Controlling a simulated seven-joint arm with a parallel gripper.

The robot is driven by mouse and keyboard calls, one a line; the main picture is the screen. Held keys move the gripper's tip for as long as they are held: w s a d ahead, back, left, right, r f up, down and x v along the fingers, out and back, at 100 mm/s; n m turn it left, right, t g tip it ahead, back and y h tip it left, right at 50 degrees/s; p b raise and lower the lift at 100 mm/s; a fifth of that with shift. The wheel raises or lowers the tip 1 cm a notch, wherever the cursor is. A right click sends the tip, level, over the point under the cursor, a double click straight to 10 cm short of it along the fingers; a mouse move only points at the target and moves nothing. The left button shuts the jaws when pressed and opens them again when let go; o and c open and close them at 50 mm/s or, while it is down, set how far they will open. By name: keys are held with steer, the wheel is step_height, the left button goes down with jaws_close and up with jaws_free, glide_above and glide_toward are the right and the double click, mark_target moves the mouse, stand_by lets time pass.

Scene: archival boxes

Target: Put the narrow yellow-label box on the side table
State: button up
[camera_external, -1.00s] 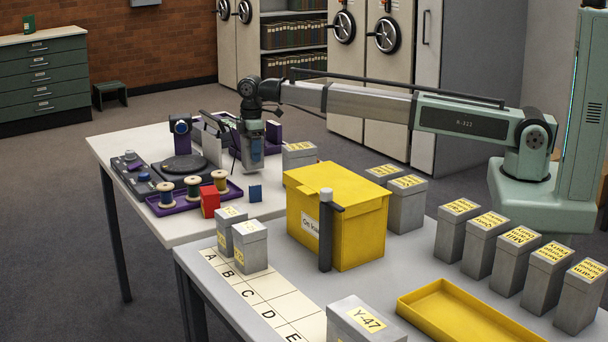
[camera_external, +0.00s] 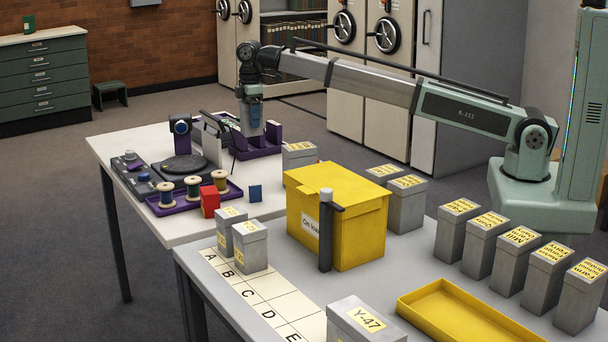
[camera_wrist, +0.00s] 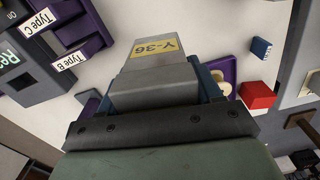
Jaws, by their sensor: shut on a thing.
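A grey box with a yellow label reading "Y-36" (camera_wrist: 157,62) is between my gripper's fingers (camera_wrist: 158,97) in the wrist view. In the external view my gripper (camera_external: 251,97) is above the back white table (camera_external: 180,235), with the grey box (camera_external: 250,120) hanging below it, apparently clear of the tabletop. Two narrow grey yellow-label boxes (camera_external: 250,248) stand on the lettered strip of the front grey table. I cannot tell for certain which table is the side table.
The white table holds a purple tray with spools (camera_external: 194,198), a turntable device (camera_external: 183,167), a red block (camera_external: 210,201), a blue block (camera_external: 255,193) and a purple rack (camera_external: 262,148). A yellow box (camera_external: 350,235) and several grey boxes crowd the front table.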

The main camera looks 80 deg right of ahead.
steer(key=r, duration=0.2)
steer(key=shift+a+r, duration=0.3)
steer(key=shift+r, duration=0.05)
steer(key=s+a+n, duration=0.2)
steer(key=s+a, duration=0.1)
steer(key=a, duration=1.1)
steer(key=s+a+n, duration=0.2)
steer(key=s+a, duration=0.1)
steer(key=a, duration=1.2)
steer(key=s+a+n, duration=0.2)
steer(key=s+a, duration=0.1)
steer(key=a, duration=1.1)
steer(key=s+a+n, duration=0.3)
steer(key=s+a, duration=1)
steer(key=a, duration=0.2)
steer(key=s+a+n, duration=0.2)
steer(key=s+a, duration=1.1)
steer(key=a, duration=0.3)
steer(key=shift+f, duration=7.7)
steer(key=shift+f, duration=0.1)
